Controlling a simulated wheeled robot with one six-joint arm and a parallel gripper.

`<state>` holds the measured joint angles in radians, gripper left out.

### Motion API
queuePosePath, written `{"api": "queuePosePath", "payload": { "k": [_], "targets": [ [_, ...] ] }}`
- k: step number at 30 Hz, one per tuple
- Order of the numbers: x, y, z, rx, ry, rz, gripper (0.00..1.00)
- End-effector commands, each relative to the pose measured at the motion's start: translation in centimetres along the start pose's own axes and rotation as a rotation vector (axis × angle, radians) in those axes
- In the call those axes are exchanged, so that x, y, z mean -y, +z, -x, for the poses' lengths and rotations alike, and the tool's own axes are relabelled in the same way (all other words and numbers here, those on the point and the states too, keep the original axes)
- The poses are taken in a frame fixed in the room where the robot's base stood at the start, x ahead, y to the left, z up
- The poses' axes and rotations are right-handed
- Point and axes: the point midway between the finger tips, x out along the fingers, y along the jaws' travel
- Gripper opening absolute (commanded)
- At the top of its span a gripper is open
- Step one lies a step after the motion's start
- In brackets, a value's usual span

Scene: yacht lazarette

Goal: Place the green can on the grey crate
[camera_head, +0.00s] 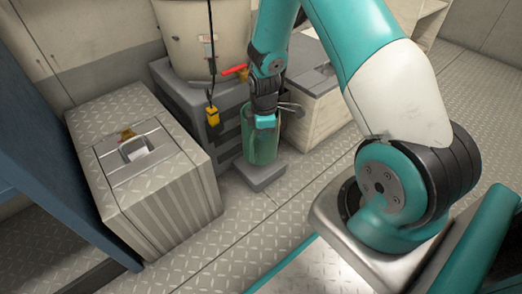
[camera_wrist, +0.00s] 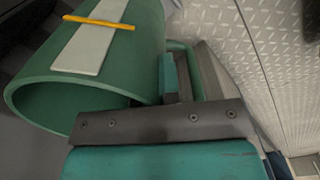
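The green can (camera_head: 262,146) is upright in the middle of the head view, just above or on a low grey slab (camera_head: 263,178); I cannot tell whether they touch. In the wrist view the can (camera_wrist: 130,75) fills the upper left, with an open rim, a pale strip and a yellow bar. My gripper (camera_head: 266,121) is right at the can in the head view. In the wrist view its fingers (camera_wrist: 182,78) are against the can's side near a green handle-like curve. Whether they are closed on it is hidden. The grey crate (camera_head: 189,98) stands behind and left of the can.
A diamond-plate box (camera_head: 150,185) stands at left, a pale wooden box (camera_head: 325,115) behind right. Floor is clear in front.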

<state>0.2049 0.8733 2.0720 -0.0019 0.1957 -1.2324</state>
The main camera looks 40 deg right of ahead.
Motion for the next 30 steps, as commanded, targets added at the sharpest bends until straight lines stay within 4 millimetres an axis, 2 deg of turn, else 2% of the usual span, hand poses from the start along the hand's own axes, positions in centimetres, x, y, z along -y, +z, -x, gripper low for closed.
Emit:
{"api": "queuePosePath", "payload": {
  "k": [2, 6, 16, 23, 30],
  "targets": [
    [-1.0, -0.6, -0.1, -0.002, 0.007, 0.000, 0.00],
    [-0.7, -0.4, -2.0, 0.000, 0.002, -0.001, 0.00],
    [-0.8, -0.4, -3.7, -0.001, 0.003, -0.001, 0.00],
    [-0.7, -0.4, -7.1, -0.001, 0.002, -0.001, 0.00],
    [-1.1, -0.6, -6.9, -0.001, 0.003, -0.001, 0.00]
  ]
}}
